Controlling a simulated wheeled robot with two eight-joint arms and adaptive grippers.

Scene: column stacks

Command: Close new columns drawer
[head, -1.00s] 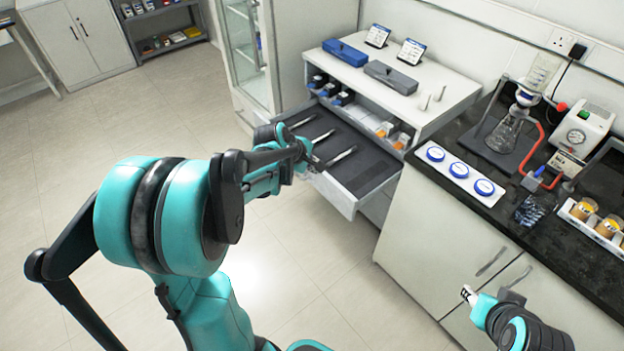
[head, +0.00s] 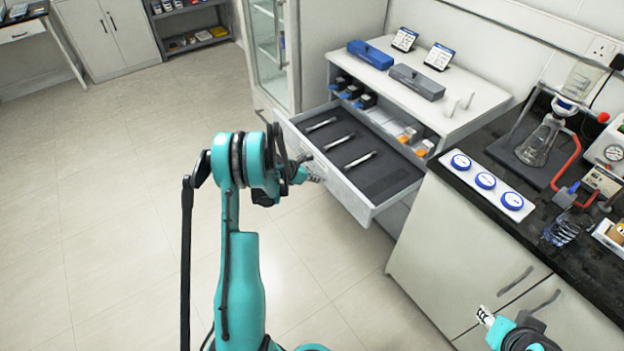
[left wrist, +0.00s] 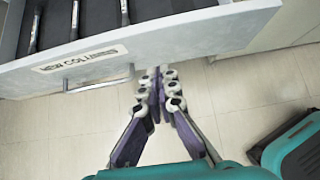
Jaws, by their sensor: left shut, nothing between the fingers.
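The new columns drawer (head: 388,186) stands pulled out from the white cabinet. It has a dark lining with several slim columns lying in it. In the left wrist view its pale front (left wrist: 200,38) carries a "NEW COLUMNS" label and a bar handle (left wrist: 97,86). My left gripper (left wrist: 160,74) is shut and empty, with its fingertips at the lower edge of the drawer front, just right of the handle. I cannot tell whether they touch it. In the head view the left gripper (head: 314,172) is outside the drawer front. My right gripper (head: 484,314) is low at the right, by the counter doors.
Above the drawer, an open shelf holds dark and orange-capped items (head: 422,148). A blue case (head: 370,54) and a grey case (head: 416,82) lie on the cabinet top. The black counter (head: 470,196) with glassware is at the right. The floor at the left is clear.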

